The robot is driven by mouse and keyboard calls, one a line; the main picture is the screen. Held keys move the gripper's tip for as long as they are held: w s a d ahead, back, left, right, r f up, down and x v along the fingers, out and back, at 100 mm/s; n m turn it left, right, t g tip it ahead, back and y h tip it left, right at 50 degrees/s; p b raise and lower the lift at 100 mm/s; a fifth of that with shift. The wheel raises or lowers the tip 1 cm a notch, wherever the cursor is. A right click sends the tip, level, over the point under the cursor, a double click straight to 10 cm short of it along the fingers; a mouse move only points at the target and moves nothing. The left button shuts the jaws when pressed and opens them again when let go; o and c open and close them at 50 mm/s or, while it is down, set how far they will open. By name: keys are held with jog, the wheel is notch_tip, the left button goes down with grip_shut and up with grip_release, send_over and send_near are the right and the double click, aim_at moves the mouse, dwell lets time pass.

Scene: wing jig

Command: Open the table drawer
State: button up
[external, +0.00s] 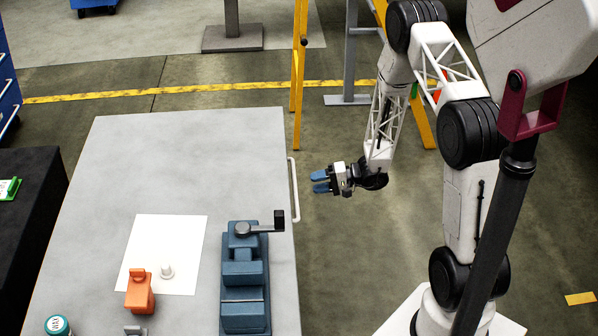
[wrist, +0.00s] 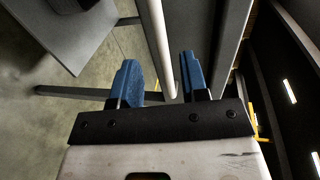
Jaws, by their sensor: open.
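A pale bar handle (external: 295,190) stands out from the right side of the grey table (external: 200,150) in the external view. The drawer front is hidden beneath the tabletop there. My gripper (external: 315,182) is just right of the handle, its blue fingers open and pointing left at it, with a small gap between. In the wrist view the handle (wrist: 155,42) runs down the picture between the two open fingers of my gripper (wrist: 158,75), closer to the right finger at its lower end. I cannot see any contact.
A yellow frame (external: 298,90) stands behind.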

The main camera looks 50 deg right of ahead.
aim_at(295, 185)
jog(key=shift+a, duration=0.1)
jog(key=shift+x, duration=3.8)
grip_shut()
